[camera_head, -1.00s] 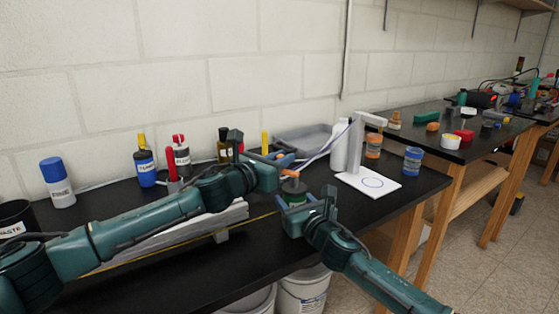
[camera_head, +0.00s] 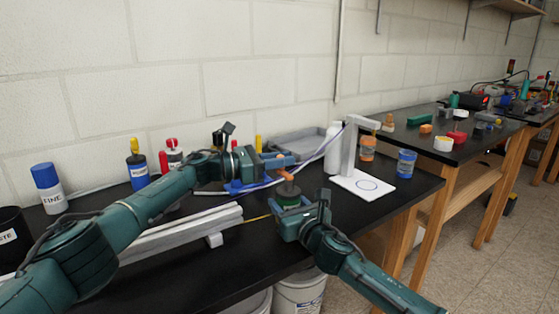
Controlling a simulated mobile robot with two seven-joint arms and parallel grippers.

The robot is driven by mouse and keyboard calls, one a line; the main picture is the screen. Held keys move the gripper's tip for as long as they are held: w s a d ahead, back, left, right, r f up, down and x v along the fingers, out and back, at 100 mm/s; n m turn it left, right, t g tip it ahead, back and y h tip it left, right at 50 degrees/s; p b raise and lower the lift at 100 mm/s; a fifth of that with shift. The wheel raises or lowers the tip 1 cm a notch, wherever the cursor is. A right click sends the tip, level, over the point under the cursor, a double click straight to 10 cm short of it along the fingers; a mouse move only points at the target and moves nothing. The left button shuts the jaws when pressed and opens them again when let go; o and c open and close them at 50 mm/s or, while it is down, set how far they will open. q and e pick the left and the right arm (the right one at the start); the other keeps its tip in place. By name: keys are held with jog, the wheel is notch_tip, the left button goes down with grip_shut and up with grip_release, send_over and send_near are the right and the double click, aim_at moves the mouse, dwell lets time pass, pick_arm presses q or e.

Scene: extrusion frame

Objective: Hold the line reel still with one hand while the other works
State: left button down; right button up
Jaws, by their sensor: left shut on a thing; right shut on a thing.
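The line reel (camera_head: 289,193), dark with a green band, stands on the black bench. My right gripper (camera_head: 299,208) is shut on it from the front right, and its fingers hide part of the sides. A small orange piece (camera_head: 286,175) shows just above the reel; what it is attached to is unclear. My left gripper (camera_head: 282,162) is above and behind the reel, shut on what looks like the blue line (camera_head: 314,155). The line slopes from the grey stand (camera_head: 349,150) down to this gripper; the grip itself is too small to see clearly.
The stand rises from a white plate (camera_head: 362,188) with a blue ring, beside a white bottle (camera_head: 332,147). A grey tray (camera_head: 300,143) lies behind. Pale extrusion bars (camera_head: 180,235) lie under my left arm. Blue (camera_head: 405,163) and orange (camera_head: 368,148) jars stand right.

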pick_arm(q)
jog(key=shift+g, duration=0.3)
dwell(0.4)
jog(key=c, duration=1.4)
grip_release()
jog(key=shift+s, duration=0.1)
jog(key=shift+o, duration=0.2)
jog(key=shift+a, duration=0.1)
jog(key=v, duration=1.2)
